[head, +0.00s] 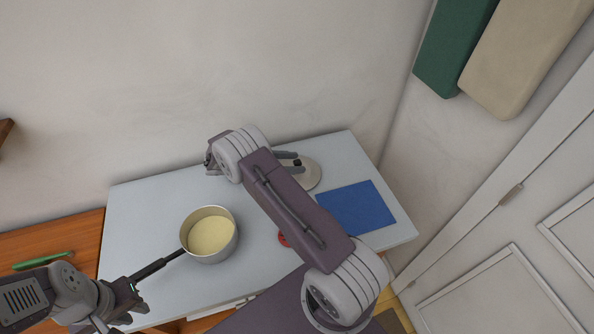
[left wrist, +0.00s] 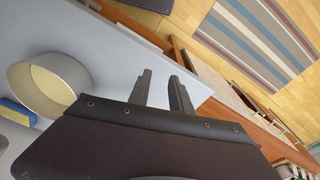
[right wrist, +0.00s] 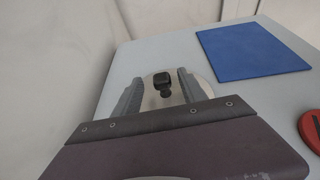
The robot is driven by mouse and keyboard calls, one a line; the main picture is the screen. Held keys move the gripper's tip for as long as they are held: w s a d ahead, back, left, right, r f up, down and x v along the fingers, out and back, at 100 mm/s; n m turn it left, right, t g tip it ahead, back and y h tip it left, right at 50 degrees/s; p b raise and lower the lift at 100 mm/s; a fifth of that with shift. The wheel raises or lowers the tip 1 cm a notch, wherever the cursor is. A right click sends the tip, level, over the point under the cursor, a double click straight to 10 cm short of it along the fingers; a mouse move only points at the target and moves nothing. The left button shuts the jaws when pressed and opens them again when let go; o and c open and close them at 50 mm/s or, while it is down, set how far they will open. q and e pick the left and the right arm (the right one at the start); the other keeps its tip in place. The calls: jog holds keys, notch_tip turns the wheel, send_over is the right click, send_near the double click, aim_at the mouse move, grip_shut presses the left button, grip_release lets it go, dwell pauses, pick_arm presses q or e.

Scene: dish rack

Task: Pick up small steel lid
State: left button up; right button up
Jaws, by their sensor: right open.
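The small steel lid (head: 313,176) lies at the back of the light table, a pale disc with a black knob (right wrist: 162,79). My right gripper (head: 292,162) is over the lid. In the right wrist view the lid (right wrist: 151,97) is partly hidden by my gripper, whose open fingers are on either side of the knob with gaps. My left gripper (head: 136,291) is by the end of the saucepan's dark handle (head: 160,266).
The steel saucepan (head: 211,213), with pale yellow contents, stands on the table left of centre. A blue mat (head: 357,208) lies right of the lid. A red object (right wrist: 312,130) is partly hidden by my right arm in the head view. The wall rises behind the table.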

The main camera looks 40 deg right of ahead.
aim_at(305, 163)
jog(key=p+x, duration=0.1)
jog(key=x, duration=0.3)
jog(key=shift+s+d, duration=0.1)
jog(key=shift+s, duration=0.15)
grip_shut()
jog(key=shift+w, duration=0.1)
